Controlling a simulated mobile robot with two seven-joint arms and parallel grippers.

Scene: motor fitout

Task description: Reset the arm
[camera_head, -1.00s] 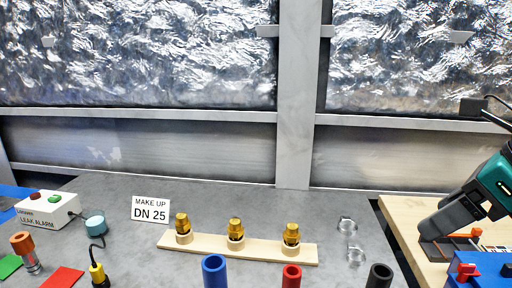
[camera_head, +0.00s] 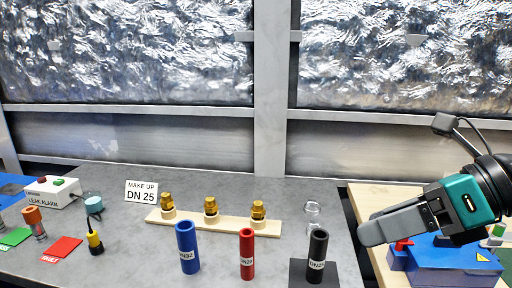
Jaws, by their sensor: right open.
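My right gripper (camera_head: 378,230) comes in from the right, held in the air with its grey fingers pointing left. It is seen side-on and overlaps the wooden bench and part of the blue box in the picture. Nothing shows held in it. The teal wrist (camera_head: 465,202) and black arm link sit behind the fingers. My left gripper is out of view.
A blue box (camera_head: 450,270) stands on the wooden bench (camera_head: 362,197). Left on the grey table are blue (camera_head: 187,247), red (camera_head: 247,254) and black (camera_head: 317,257) tubes, brass fittings on a wooden strip (camera_head: 190,222), a DN 25 sign (camera_head: 141,191) and a leak alarm box (camera_head: 53,192).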

